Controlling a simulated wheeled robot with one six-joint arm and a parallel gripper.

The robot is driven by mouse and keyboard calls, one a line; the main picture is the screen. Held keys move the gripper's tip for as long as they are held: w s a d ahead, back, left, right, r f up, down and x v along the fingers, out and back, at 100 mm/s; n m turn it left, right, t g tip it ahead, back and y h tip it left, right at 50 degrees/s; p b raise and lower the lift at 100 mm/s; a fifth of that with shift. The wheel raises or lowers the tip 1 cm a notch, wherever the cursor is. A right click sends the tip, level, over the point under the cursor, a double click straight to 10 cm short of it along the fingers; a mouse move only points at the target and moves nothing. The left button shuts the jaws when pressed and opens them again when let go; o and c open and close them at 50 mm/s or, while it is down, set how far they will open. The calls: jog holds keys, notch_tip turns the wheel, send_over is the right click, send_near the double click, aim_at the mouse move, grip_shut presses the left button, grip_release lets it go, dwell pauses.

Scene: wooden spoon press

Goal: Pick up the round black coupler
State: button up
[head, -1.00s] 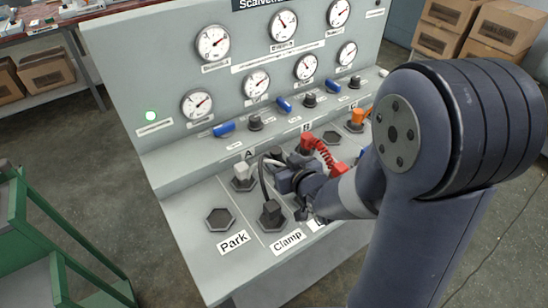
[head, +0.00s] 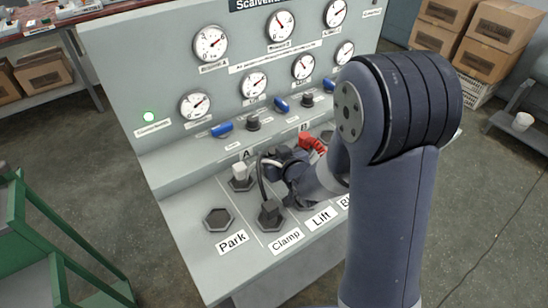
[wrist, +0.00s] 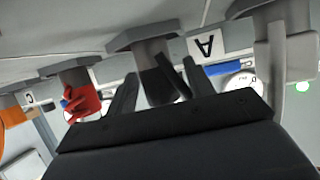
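A black coupler with a grey upper part (wrist: 158,85) shows at the centre of the wrist view, which looks upside down. My gripper (wrist: 160,70) is open, with one finger on each side of this coupler. I cannot tell whether they touch it. In the head view, my gripper (head: 280,162) is low over the console between the white and red couplers. My wrist hides its fingertips and the coupler there.
A white coupler (head: 239,172) stands left of my gripper and a red one (head: 310,143) stands right of it. An empty hexagonal socket (head: 218,219) is above the Park label. Blue handles (head: 222,129) line the ledge behind.

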jog(key=c, duration=0.9)
jog(key=shift+r, duration=0.1)
jog(key=shift+c, duration=0.2)
